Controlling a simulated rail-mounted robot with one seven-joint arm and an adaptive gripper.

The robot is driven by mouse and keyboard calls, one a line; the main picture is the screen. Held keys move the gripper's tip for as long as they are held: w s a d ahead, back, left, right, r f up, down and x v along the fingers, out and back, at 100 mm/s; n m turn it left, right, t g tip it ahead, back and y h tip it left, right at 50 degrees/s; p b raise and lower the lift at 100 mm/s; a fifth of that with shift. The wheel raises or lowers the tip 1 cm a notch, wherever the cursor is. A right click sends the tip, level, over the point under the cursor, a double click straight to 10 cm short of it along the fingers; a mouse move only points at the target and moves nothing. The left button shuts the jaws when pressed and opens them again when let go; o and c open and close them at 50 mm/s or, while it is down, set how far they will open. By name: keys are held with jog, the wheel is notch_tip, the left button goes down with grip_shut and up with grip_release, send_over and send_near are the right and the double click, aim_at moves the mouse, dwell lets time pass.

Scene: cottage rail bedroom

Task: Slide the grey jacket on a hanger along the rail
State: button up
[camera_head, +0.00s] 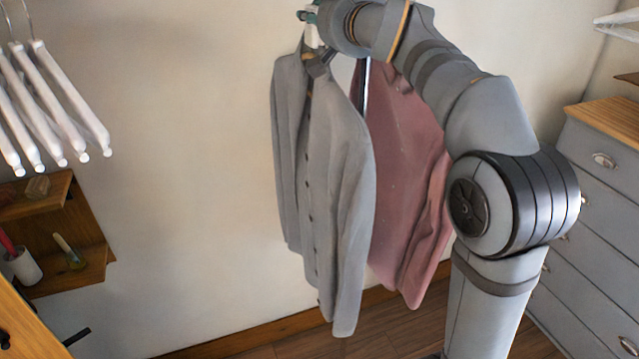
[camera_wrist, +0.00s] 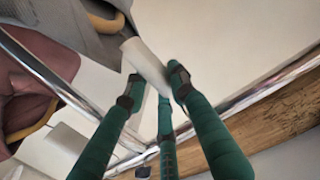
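My gripper (camera_head: 311,14) is at the top of the jacket. In the wrist view my green fingers (camera_wrist: 157,80) lie on both sides of the white hanger neck (camera_wrist: 145,60) and appear closed on it. The metal rail (camera_wrist: 60,78) runs diagonally past the fingers. My arm hides most of the rail in the head view.
A dusky red garment (camera_head: 405,180) hangs close behind and right of the jacket. Several empty white hangers (camera_head: 50,100) hang at the far left, with open space between. A wooden shelf (camera_head: 60,235) is below them. A grey dresser (camera_head: 600,190) stands at the right.

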jog(key=c, duration=0.4)
jog(key=shift+r, duration=0.2)
jog(key=shift+c, duration=0.3)
jog(key=shift+s+a, duration=0.15)
jog(key=shift+a, duration=0.2)
jog(key=shift+s+a+f, duration=0.1)
jog(key=shift+s+a, duration=0.3)
jog(key=shift+a, duration=0.45)
jog(key=shift+s+a+r, duration=0.1)
jog(key=shift+s+a, duration=0.3)
jog(key=shift+a, duration=0.4)
jog(key=shift+s+a+f, duration=0.1)
jog(key=shift+s+a, duration=0.3)
jog(key=shift+a, duration=0.45)
jog(key=shift+a+b, duration=0.1)
jog(key=shift+b, duration=0.2)
